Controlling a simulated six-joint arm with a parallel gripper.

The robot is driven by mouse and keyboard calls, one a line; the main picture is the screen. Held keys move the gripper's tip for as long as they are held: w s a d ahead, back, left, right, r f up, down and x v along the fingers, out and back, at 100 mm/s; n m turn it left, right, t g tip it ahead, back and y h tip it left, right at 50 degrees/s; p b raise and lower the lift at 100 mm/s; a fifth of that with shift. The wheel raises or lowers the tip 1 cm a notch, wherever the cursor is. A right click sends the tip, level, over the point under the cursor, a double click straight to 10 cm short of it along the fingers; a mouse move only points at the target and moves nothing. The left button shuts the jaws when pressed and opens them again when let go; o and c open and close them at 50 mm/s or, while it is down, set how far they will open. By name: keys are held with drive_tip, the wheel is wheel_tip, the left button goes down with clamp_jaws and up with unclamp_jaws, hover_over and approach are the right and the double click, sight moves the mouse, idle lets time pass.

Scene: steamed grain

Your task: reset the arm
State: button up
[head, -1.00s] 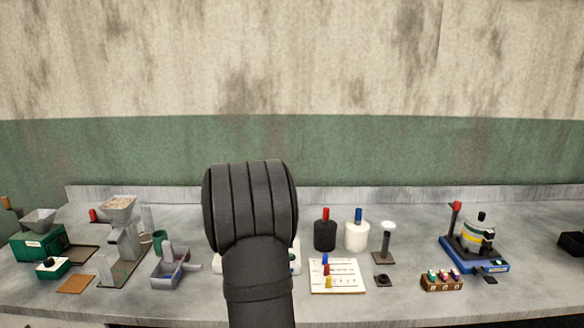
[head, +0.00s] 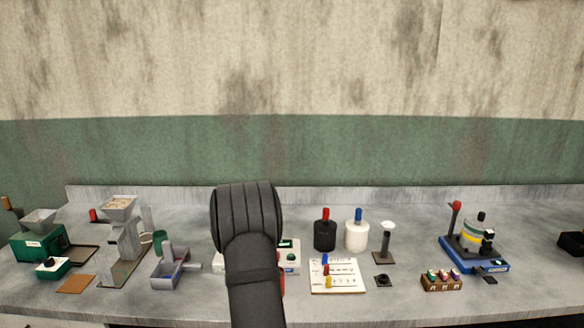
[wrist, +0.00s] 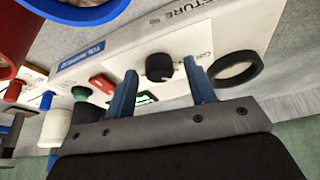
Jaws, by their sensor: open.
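My gripper (wrist: 160,95) shows in the wrist view with its two blue fingers apart and nothing between them. Beyond the fingers is a white panel (wrist: 120,50) of a device with a black knob (wrist: 159,67), a dark ring (wrist: 235,69) and printed lettering. I cannot tell whether the fingers touch the panel. In the head view my black arm stands in front of this white device (head: 289,256) and hides most of it. The gripper's fingers are hidden there.
Left on the bench (head: 210,305) stand a green machine (head: 38,240), a grey hopper mill (head: 122,235) and a grey tray (head: 172,272). Right are a black jar (head: 325,235), a white jar (head: 356,236), a white card (head: 337,277), a small rack (head: 441,281) and a blue-based device (head: 474,252).

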drive_tip(key=m+h, duration=0.1)
drive_tip(key=m, duration=0.3)
drive_tip(key=m+g+h, duration=0.1)
drive_tip(key=m, duration=0.2)
drive_tip(key=shift+w+a+h, duration=0.1)
drive_tip(key=shift+a+h, duration=0.15)
drive_tip(key=shift+h, duration=0.05)
drive_tip(key=v, duration=0.6)
drive_tip(key=shift+r, duration=0.15)
